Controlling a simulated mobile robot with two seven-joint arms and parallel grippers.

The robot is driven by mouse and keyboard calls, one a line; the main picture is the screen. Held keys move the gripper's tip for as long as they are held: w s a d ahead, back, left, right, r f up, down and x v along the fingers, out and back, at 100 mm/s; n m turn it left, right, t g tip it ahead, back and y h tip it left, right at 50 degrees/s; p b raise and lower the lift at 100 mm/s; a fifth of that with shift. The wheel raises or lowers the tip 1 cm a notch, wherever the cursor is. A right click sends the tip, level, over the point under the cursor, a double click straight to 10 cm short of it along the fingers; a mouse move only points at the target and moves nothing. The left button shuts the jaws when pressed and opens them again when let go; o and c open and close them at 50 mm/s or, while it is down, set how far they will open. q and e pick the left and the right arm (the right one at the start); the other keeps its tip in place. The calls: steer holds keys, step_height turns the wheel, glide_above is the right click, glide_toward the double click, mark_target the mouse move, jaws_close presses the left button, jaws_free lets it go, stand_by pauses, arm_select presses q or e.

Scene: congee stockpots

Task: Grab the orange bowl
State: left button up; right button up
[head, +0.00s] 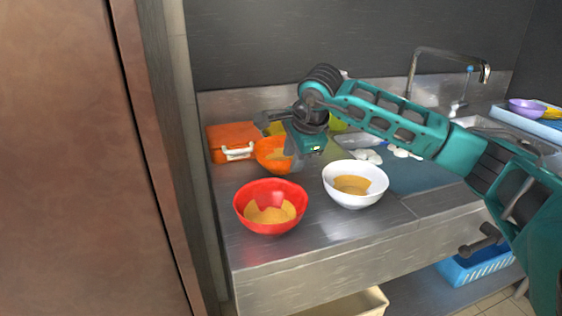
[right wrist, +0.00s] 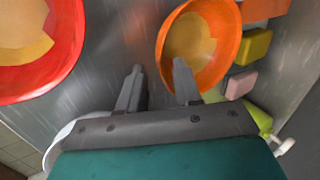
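The orange bowl (head: 273,156) stands on the steel counter behind the red bowl, with tan contents inside; my right gripper partly hides it in the head view. In the right wrist view the orange bowl (right wrist: 212,70) is at the upper right. My right gripper (right wrist: 159,72) is open with nothing between its fingers. One finger overlaps the bowl's near rim in that view, and the other lies to the left of the bowl. I cannot tell whether the finger touches it. My left gripper is in neither view.
A red bowl (head: 270,222) and a white bowl (head: 355,200) stand nearer the counter's front. An orange box (head: 226,138) with a pale handle is just left of the orange bowl. A sink with a faucet (head: 412,66) lies to the right. A brown panel (head: 70,160) fills the left.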

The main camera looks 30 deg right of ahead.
mark_target(289, 165)
steer(key=x, duration=0.4)
steer(key=shift+w+f, duration=0.25)
steer(key=shift+w, duration=0.1)
jaws_close()
